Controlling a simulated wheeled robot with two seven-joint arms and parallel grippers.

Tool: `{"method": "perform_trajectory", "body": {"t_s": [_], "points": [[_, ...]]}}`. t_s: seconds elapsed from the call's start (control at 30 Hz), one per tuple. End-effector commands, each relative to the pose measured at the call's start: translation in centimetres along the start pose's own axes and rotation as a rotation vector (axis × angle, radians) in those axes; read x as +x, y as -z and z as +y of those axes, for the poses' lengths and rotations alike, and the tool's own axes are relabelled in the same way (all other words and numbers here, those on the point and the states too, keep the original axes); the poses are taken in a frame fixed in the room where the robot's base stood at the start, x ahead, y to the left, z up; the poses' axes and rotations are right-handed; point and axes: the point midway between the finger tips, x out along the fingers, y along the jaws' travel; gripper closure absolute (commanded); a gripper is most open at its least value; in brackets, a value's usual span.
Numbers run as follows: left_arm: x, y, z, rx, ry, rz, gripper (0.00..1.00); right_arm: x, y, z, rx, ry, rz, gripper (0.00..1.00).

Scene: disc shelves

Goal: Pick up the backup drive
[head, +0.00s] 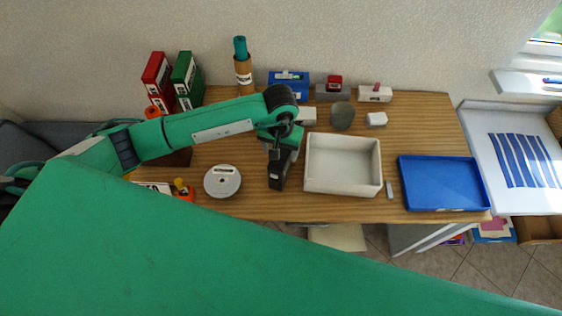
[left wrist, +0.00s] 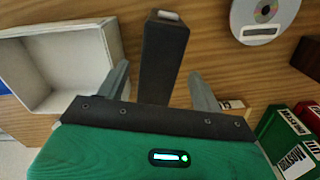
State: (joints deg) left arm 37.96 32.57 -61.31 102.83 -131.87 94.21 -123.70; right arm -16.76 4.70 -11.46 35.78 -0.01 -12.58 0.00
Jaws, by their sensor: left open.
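A dark block (head: 277,179), which I take to be the backup drive, is at the front middle of the table, between the round disc and the white tray. In the left wrist view the dark block (left wrist: 163,58) is long, with a lighter grey end, and lies between the two fingers. My left gripper (left wrist: 161,85) is open, with one finger on each side of the block and gaps showing. The block's near end is hidden behind the gripper body. In the head view my left arm hides the fingertips. My right gripper is not in view.
A white tray (head: 342,190) is right of the block, and a blue tray (head: 401,182) farther right. A round disc case (head: 222,182) is left. Red (head: 157,70) and green (head: 186,72) binders stand at the back left. Small boxes line the back.

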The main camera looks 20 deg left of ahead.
Motion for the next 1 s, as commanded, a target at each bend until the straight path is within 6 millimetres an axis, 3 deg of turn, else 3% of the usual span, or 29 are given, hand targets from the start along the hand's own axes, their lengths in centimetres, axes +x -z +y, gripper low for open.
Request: {"method": "perform_trajectory", "body": {"t_s": [0.1,0.3,0.5,0.73,1.0], "points": [[0.6,-0.1,0.1,0.0,-0.001,-0.004,0.33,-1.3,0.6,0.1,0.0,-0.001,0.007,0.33],[3.0,-0.1,0.3,-0.001,-0.002,-0.005,0.33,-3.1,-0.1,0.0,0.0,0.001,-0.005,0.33],[4.8,0.0,0.2,0.001,-0.002,-0.002,0.33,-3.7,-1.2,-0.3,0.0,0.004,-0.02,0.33],[5.0,0.0,0.2,0.001,-0.001,0.0,0.33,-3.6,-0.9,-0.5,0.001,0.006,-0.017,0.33],[5.0,0.0,0.2,0.001,-0.001,0.0,0.84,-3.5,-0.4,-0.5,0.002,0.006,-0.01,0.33]]}}
